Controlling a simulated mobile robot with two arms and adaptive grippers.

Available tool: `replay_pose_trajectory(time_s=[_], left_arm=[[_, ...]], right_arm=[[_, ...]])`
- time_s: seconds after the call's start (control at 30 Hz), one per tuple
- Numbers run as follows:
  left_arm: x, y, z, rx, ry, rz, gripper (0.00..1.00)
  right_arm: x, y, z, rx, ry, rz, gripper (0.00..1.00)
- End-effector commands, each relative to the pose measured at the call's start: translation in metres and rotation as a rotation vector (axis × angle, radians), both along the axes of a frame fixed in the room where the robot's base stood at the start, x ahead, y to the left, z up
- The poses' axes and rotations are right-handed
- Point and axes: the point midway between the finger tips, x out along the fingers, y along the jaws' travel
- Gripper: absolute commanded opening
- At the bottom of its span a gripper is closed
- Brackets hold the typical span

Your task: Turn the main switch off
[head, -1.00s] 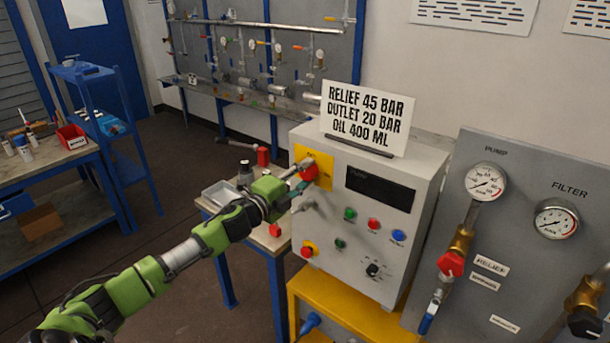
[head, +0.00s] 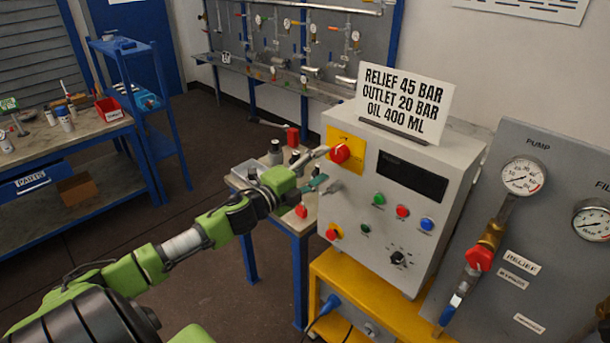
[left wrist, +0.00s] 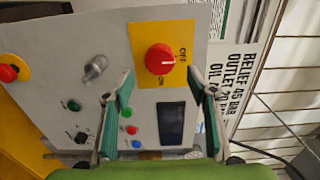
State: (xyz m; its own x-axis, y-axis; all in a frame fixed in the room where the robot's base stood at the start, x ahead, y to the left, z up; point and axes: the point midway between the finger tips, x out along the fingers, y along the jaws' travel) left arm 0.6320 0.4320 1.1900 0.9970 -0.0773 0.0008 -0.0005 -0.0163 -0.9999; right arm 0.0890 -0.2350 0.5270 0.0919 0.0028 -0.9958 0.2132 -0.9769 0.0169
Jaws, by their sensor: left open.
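The main switch (head: 340,153) is a round red knob on a yellow plate at the upper left of the grey control box (head: 455,215). In the left wrist view the knob (left wrist: 160,58) shows in full, with OFF and ON lettering on its plate and a pale mark on its face. My left gripper (head: 322,166) is open and empty in front of the plate. In the left wrist view its two teal-padded fingers (left wrist: 160,78) point at the switch, one to each side of the knob, apparently short of it. My right gripper is not in view.
The box face also bears push buttons (head: 402,211), a dark display (head: 412,177), a silver knob (left wrist: 95,68) and a red emergency button (head: 334,232). A sign (head: 405,103) stands on top. A gauge panel (head: 545,240) is at right, a small table (head: 303,228) behind my arm.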

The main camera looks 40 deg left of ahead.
Motion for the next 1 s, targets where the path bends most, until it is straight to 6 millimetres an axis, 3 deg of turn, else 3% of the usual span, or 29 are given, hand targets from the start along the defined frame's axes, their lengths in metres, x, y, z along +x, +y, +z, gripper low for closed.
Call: replay_pose_trajectory(time_s=[0.2, 0.43, 1.0], left_arm=[[-0.031, 0.002, -0.002, -0.001, 0.003, 0.0, 0.52], [-0.051, 0.004, -0.001, -0.002, 0.001, 0.001, 0.52], [-0.056, 0.005, 0.0, -0.001, -0.001, 0.001, 0.52]], right_arm=[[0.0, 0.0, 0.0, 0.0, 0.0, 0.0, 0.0], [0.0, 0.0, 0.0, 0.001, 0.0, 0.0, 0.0], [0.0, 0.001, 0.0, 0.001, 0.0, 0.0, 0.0]])
